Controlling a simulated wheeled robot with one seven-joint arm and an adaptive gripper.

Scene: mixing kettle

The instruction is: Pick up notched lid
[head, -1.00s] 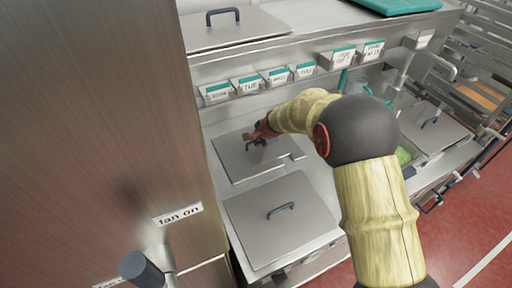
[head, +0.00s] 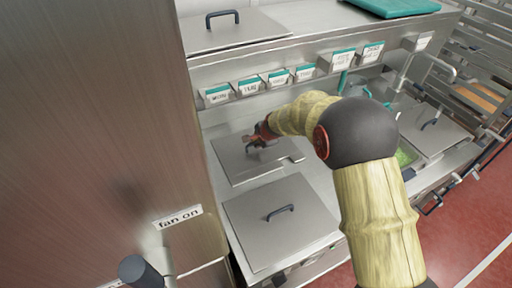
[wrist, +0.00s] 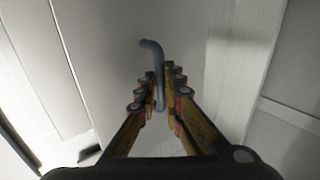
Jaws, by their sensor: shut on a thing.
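The notched lid (head: 236,165) is a flat grey metal plate with a cut-out at its right edge, on the counter in the middle of the head view. It also fills much of the wrist view (wrist: 120,50). Its dark bar handle (wrist: 152,55) stands up between my fingers. My gripper (head: 258,141) is at the handle, and in the wrist view (wrist: 160,95) its fingers are shut on it. Part of the handle is hidden by the fingers. I cannot tell whether the lid is clear of the counter.
A second grey lid (head: 281,221) with a dark handle lies in front. Another lid (head: 232,30) lies on the upper shelf at the back left. Day-labelled card holders (head: 248,87) line the shelf front. A brown cabinet (head: 150,120) with a "fan on" label stands close on the left.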

